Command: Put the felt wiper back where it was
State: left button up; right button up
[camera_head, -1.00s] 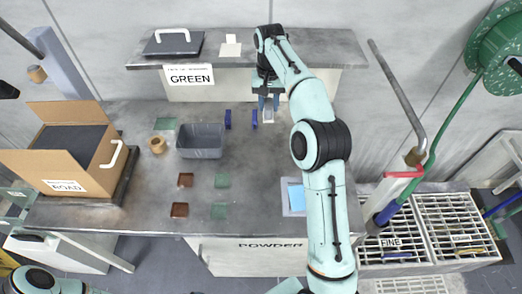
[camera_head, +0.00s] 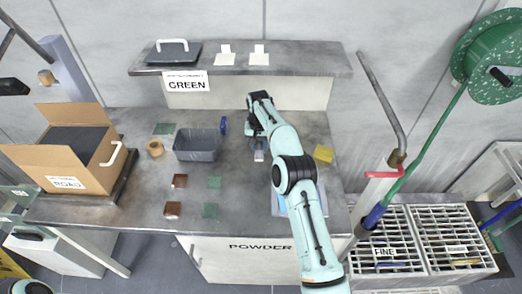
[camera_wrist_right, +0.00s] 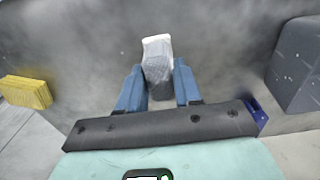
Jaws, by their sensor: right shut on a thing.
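A block with a white end and a grey textured face, which looks like the felt wiper (camera_head: 259,155), is between the blue fingers of my right gripper (camera_head: 258,149). The wrist view shows the wiper (camera_wrist_right: 157,60) upright between the two fingers of the right gripper (camera_wrist_right: 158,88), which is shut on it. It is over the grey bench top (camera_head: 240,195), right of the grey bin. I cannot tell whether it touches the bench.
A grey bin (camera_head: 196,146) and a blue upright piece (camera_head: 223,126) stand left of the gripper. A yellow block (camera_head: 323,153) lies to the right. Behind is a shelf (camera_head: 310,64) with two white cards. Red and green squares lie in front of the bin.

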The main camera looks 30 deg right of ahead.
jog(key=shift+s+f, duration=0.1)
jog(key=shift+f, duration=0.6)
jog(key=shift+s+d, duration=0.1)
jog(key=shift+s, duration=0.05)
jog(key=shift+f, duration=0.1)
jog(key=o, duration=0.9)
jog(key=shift+f, duration=0.1)
